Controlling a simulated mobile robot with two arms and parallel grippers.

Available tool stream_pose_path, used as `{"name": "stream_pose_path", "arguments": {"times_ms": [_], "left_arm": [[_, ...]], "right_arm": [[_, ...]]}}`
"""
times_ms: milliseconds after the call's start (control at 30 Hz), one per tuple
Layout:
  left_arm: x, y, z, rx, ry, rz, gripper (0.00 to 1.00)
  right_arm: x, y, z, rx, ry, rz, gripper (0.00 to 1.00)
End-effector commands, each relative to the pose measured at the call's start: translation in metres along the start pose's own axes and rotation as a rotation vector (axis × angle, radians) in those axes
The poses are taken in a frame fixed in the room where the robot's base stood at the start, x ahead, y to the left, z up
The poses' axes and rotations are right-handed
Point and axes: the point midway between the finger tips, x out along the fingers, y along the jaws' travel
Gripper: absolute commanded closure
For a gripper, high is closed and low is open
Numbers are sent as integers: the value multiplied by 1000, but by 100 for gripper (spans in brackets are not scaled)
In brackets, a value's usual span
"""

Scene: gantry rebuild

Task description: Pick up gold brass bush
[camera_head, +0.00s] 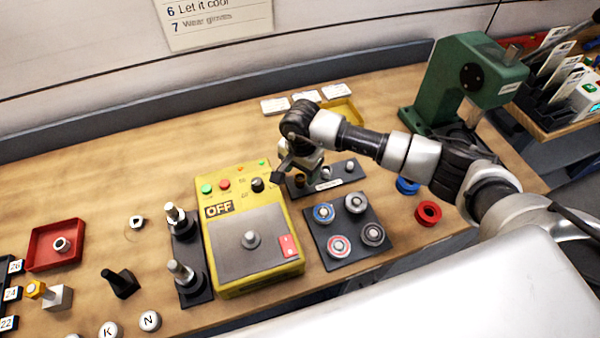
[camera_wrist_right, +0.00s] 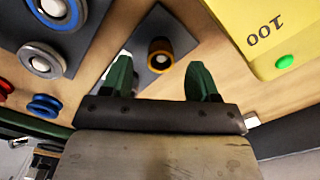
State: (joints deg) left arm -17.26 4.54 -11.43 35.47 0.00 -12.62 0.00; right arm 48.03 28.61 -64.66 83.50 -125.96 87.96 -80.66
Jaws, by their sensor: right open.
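The gold brass bush (camera_wrist_right: 160,50) is a short ring with a dark hole, upright on a dark rack plate (camera_wrist_right: 152,22). In the head view the same rack plate (camera_head: 345,176) lies behind the pad of wheels, and the bush is mostly hidden by my gripper. My right gripper (camera_head: 298,170) is above the left end of that plate. In the wrist view its two green fingers (camera_wrist_right: 160,80) are open and apart, with the bush beyond the tips, roughly centred between them. Nothing is held. My left gripper is not in view.
A yellow box (camera_head: 255,275) with a grey top and buttons stands just left. A dark pad (camera_head: 322,248) with blue, red and grey wheels is in front. A green press (camera_head: 460,85) stands at the right. A red tray (camera_head: 40,258) is far left.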

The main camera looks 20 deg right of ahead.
Motion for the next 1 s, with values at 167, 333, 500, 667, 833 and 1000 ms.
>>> {"name": "stream_pose_path", "arguments": {"times_ms": [167,333,500,667,833,1000], "left_arm": [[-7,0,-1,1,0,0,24],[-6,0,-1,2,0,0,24],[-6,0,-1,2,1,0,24],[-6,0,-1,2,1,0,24],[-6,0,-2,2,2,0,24],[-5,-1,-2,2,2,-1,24]], "right_arm": [[16,-1,1,-1,-1,-1,40],[18,-1,0,-1,0,-2,40],[17,-1,0,-1,0,-2,57],[17,-1,0,0,0,-2,81],[17,-1,0,0,0,-3,94],[16,-1,0,0,0,-3,94]]}}
